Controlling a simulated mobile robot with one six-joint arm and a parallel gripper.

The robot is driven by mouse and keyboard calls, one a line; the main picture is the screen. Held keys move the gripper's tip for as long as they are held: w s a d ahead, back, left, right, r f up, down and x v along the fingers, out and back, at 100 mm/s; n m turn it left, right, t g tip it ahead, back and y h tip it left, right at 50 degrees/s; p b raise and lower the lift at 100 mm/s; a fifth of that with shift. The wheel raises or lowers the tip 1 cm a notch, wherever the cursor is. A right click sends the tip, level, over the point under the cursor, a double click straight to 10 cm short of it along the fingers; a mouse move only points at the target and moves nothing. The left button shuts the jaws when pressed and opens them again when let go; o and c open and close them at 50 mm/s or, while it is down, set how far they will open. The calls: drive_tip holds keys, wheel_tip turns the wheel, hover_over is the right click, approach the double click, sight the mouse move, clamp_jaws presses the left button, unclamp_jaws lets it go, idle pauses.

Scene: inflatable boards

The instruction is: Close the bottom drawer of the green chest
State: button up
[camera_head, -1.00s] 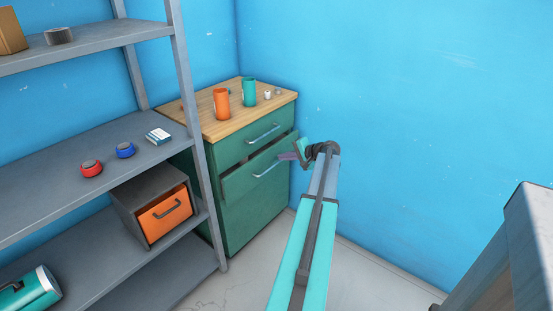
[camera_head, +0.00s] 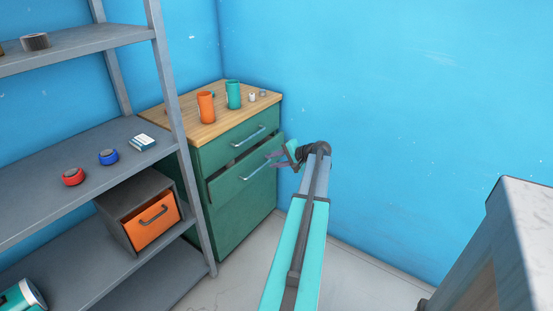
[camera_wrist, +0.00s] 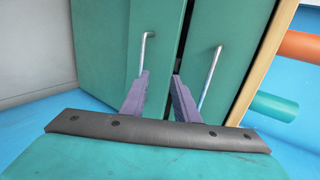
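The green chest (camera_head: 240,221) stands in the corner under a wooden top. Its bottom drawer (camera_head: 232,184) is pulled out a little, with a dark gap above its front; the top drawer (camera_head: 228,148) looks shut. In the wrist view, the bottom drawer (camera_wrist: 115,45) is on the left with its metal handle (camera_wrist: 147,48), and the top drawer's handle (camera_wrist: 211,75) is on the right. My gripper (camera_head: 272,159) is at the drawer front near the bottom handle. Its purple fingers are apart and empty in the wrist view (camera_wrist: 162,75). I cannot tell whether a finger touches the handle.
An orange mug (camera_head: 206,107) and a teal mug (camera_head: 233,94) stand on the chest top (camera_head: 185,124). A grey shelf (camera_head: 60,215) on the left holds a box with an orange front (camera_head: 152,227). Blue wall rises close behind my arm; some floor is clear before the chest.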

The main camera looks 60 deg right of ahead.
drive_tip(key=w+a+f+n+g+y, duration=0.2)
drive_tip(key=w+a+f, duration=0.4)
drive_tip(key=a, duration=0.5)
drive_tip(key=w+a+f+n+g+y, duration=0.1)
drive_tip(key=w+a+f+n+g, duration=0.15)
drive_tip(key=a+f, duration=0.7)
drive_tip(key=w+a+f+n+g+y, duration=0.15)
drive_tip(key=w+a+f, duration=0.4)
drive_tip(key=a, duration=0.65)
drive_tip(key=s+a+f+n+g+y, duration=0.15)
drive_tip(key=a+f, duration=0.35)
drive_tip(key=a, duration=0.5)
drive_tip(key=s+a+f+n+g, duration=0.2)
drive_tip(key=a+f, duration=0.3)
drive_tip(key=a, duration=0.5)
drive_tip(key=s+a+f+n+g+h, duration=0.2)
drive_tip(key=s+a+f+n+g, duration=0.1)
drive_tip(key=s+a, duration=0.7)
drive_tip(key=s+a+f+n+g+h, duration=0.2)
drive_tip(key=s+a+f+n+g, duration=0.2)
drive_tip(key=s+a+n, duration=0.3)
drive_tip(key=s+a+f, duration=0.1)
drive_tip(key=s+a, duration=0.2)
drive_tip(key=s, duration=0.3)
drive_tip(key=shift+a+f+h, duration=0.15)
drive_tip(key=shift+a+h, duration=0.25)
drive_tip(key=shift+s+a, duration=0.1)
